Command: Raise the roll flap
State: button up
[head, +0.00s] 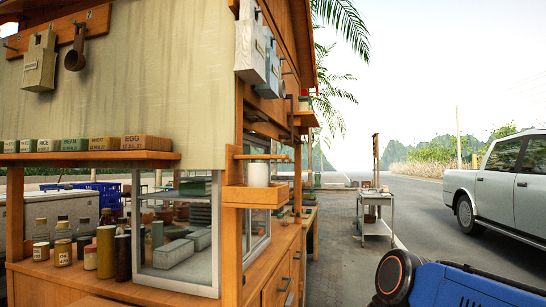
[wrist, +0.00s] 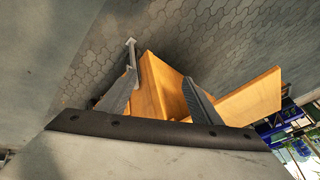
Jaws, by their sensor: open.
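A beige cloth panel (head: 150,85), which looks like the roll flap, hangs down the upper left side of a wooden stall in the head view. Its lower edge is near a wooden shelf. I cannot make out a pull or handle on it. My gripper (wrist: 158,73) shows in the wrist view with its two dark fingers spread apart. An orange wooden part (wrist: 165,90) shows between and beyond the fingers; I cannot tell if they touch it.
The shelf (head: 85,157) carries several labelled boxes. Bottles and jars stand on the counter below, beside a glazed case (head: 178,240). A small wooden shelf (head: 255,195) juts from the corner post. A metal cart (head: 375,215) stands farther back.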

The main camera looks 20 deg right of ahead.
jog(key=w+r+n+t+y, duration=0.1)
jog(key=w+r+y, duration=0.1)
jog(key=w+r, duration=0.4)
jog(key=w+r+n+y, duration=0.1)
jog(key=w+r+y, duration=0.15)
jog(key=r, duration=0.65)
jog(key=n+t+y, duration=0.4)
jog(key=n+y, duration=0.4)
jog(key=n, duration=0.1)
send_near(261, 157)
jog(key=s+d+r, duration=0.1)
jog(key=s+d, duration=0.1)
jog(key=d, duration=0.7)
jog(key=shift+h, duration=0.25)
jog(key=x, duration=1.6)
jog(key=shift+a, duration=0.4)
jog(key=shift+c, duration=0.7)
